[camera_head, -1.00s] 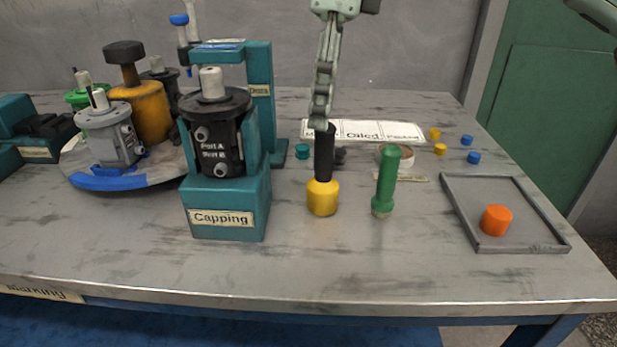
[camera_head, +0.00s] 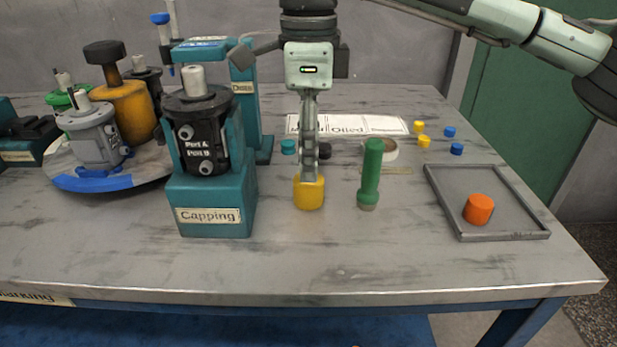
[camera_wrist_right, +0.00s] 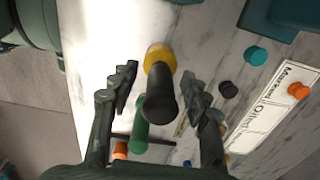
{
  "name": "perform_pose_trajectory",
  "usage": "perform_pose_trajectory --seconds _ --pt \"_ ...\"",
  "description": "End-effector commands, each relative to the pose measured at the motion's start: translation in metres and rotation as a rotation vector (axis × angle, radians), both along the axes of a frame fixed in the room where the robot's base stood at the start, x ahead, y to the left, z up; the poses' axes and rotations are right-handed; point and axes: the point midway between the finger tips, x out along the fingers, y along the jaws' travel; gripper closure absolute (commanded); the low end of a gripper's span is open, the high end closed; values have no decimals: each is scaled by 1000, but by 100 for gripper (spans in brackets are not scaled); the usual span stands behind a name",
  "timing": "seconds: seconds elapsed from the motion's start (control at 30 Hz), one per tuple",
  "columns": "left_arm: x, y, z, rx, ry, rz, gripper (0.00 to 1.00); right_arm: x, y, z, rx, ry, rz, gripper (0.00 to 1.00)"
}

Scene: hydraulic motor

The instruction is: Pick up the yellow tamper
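The yellow tamper (camera_head: 309,194) stands upright on the table, right of the teal Capping stand. In the head view its black handle is mostly hidden behind my right gripper (camera_head: 310,172), which points straight down over it. The right wrist view shows the yellow head (camera_wrist_right: 160,57) and the black handle (camera_wrist_right: 160,100) between the two fingers of my right gripper (camera_wrist_right: 160,88). The fingers are open, with a visible gap on each side of the handle. My left gripper is not in view.
A green tool (camera_head: 370,175) stands close to the right of the tamper. The Capping stand (camera_head: 212,200) holding a black motor is on the left. A grey tray (camera_head: 490,238) with an orange cap (camera_head: 478,209) lies at right. The table's front strip is clear.

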Motion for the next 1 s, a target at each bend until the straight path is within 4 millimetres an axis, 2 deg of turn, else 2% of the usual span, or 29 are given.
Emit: perform_pose_trajectory --seconds 0.07,0.37,0.73,0.87,1.0 --pt "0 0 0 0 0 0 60 0 0 0 0 0 0 62" --pt "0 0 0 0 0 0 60 0 0 0 1 0 0 99" --pt "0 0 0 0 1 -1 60 0 1 8 3 -3 0 100" --pt "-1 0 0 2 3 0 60 1 1 28 4 -5 0 100" --pt "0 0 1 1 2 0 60 1 1 57 4 -5 0 100"
